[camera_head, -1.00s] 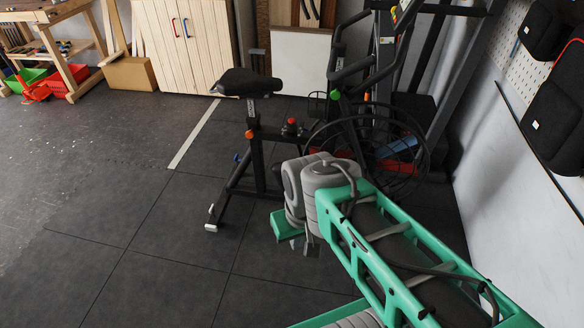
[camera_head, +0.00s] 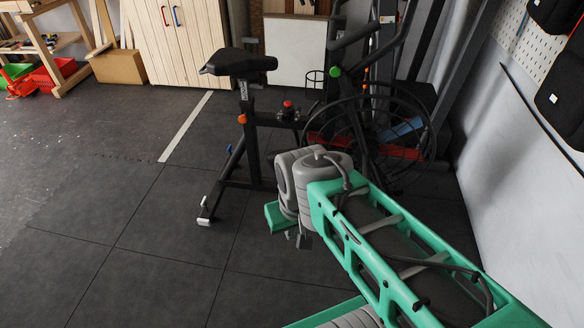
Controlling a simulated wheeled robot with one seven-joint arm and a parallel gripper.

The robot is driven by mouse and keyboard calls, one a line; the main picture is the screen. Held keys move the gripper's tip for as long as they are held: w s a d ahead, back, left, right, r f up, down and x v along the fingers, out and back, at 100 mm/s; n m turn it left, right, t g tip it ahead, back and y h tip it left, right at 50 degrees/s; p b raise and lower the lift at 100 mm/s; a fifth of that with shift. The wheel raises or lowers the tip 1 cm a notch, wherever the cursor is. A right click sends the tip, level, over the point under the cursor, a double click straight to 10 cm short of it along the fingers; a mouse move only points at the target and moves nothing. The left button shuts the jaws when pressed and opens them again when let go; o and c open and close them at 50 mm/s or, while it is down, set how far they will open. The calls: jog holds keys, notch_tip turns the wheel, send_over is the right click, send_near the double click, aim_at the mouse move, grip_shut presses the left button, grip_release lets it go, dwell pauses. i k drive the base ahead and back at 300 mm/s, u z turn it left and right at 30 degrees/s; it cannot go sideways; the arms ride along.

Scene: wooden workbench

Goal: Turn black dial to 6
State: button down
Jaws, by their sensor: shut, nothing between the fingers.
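No black dial can be made out in the head view. An exercise bike with a black seat (camera_head: 238,62) stands ahead, and its frame carries a small black part with a red top (camera_head: 288,110); whether this is a dial I cannot tell. My green arm (camera_head: 385,250) reaches in from the lower right, with grey joints at its far end, and covers part of the floor in front of the bike's wheel. I cannot make out my gripper's fingers.
A large fan wheel (camera_head: 372,140) and dark gym frame stand at the back right, by the white wall (camera_head: 500,170). A wooden cabinet (camera_head: 180,40) and cardboard box (camera_head: 120,66) are at the back. The dark tiled floor (camera_head: 110,210) at left is clear.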

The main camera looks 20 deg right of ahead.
aim_at(286, 112)
jog(key=u, duration=0.8)
jog(key=i, duration=1.25)
jog(key=z, duration=0.2)
